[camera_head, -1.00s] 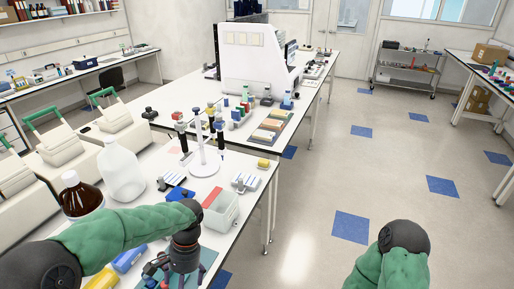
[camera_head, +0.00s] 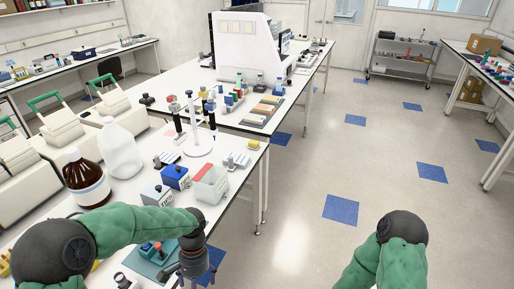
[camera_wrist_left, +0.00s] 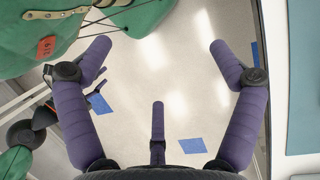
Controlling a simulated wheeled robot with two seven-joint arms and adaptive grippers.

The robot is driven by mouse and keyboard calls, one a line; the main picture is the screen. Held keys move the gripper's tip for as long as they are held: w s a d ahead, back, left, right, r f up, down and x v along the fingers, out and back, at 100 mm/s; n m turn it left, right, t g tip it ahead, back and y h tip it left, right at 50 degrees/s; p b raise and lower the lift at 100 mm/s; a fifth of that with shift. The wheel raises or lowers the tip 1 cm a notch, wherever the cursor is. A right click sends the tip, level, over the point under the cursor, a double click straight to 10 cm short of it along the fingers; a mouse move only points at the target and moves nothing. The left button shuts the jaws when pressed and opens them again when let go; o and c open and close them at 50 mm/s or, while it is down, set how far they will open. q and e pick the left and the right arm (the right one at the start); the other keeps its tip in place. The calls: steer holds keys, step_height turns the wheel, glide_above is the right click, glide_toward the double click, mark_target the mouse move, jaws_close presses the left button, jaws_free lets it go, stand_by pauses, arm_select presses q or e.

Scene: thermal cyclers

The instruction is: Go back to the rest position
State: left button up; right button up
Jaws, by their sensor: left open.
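My left arm comes in from the left with its green-covered forearm bent down over the front of the bench (camera_head: 232,192). My left gripper (camera_head: 195,274) hangs at the bench's near right edge, partly cut off by the picture's bottom. In the left wrist view the left gripper (camera_wrist_left: 159,50) has its purple fingers spread wide, with nothing between them but floor. My right arm shows only as a green-covered section with a dark joint at the lower right, over the floor. I cannot make out the right gripper.
A blue-green mat (camera_head: 152,262) with small items lies near my left gripper. A brown bottle (camera_head: 86,181), a clear jug (camera_head: 119,150), a white pipette stand (camera_head: 197,142) and a pale open bin (camera_head: 210,187) stand on the bench. The floor (camera_head: 290,225) to the right is clear.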

arm_select(q)
steer(key=s+d+f+n+t+h+b, duration=0.1)
steer(key=s+d+f+n, duration=0.1)
steer(key=f, duration=0.6)
steer(key=s+d+f+n+t+h, duration=0.1)
steer(key=s+d+f+n, duration=0.1)
steer(key=f, duration=0.6)
steer(key=s+d+f+n+t+h+b, duration=0.1)
steer(key=s+d+f+n+t+h, duration=0.1)
steer(key=s+d+f, duration=0.2)
step_height(320, 180, down, 5)
steer(key=shift+s+r+b, duration=0.1)
steer(key=shift+s+b, duration=0.25)
steer(key=shift+s, duration=0.6)
steer(key=shift+d, duration=0.1)
